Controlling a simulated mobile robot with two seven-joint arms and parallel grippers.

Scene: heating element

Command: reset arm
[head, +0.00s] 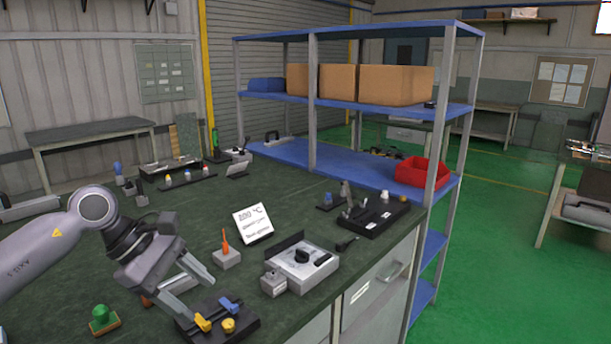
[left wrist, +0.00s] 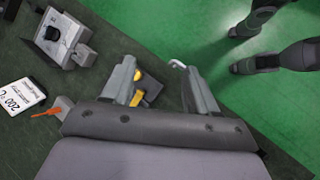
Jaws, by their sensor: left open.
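My left arm comes in from the left in the head view. Its gripper (head: 202,296) is open over the near part of the dark green workbench (head: 345,247), close above a black block with yellow pieces (head: 228,325). In the left wrist view the two fingers of the left gripper (left wrist: 155,68) are spread apart. The black block (left wrist: 152,88) shows between and beyond them, partly hidden by the left finger. Nothing is visibly held. My right gripper is not seen.
A grey box with a dark knob (head: 301,264) stands right of the gripper. A temperature sign (head: 252,225), an orange-tipped piece on a block (head: 226,254) and a green knob (head: 102,318) are nearby. A blue shelf (head: 375,178) stands behind. Green floor lies right of the bench.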

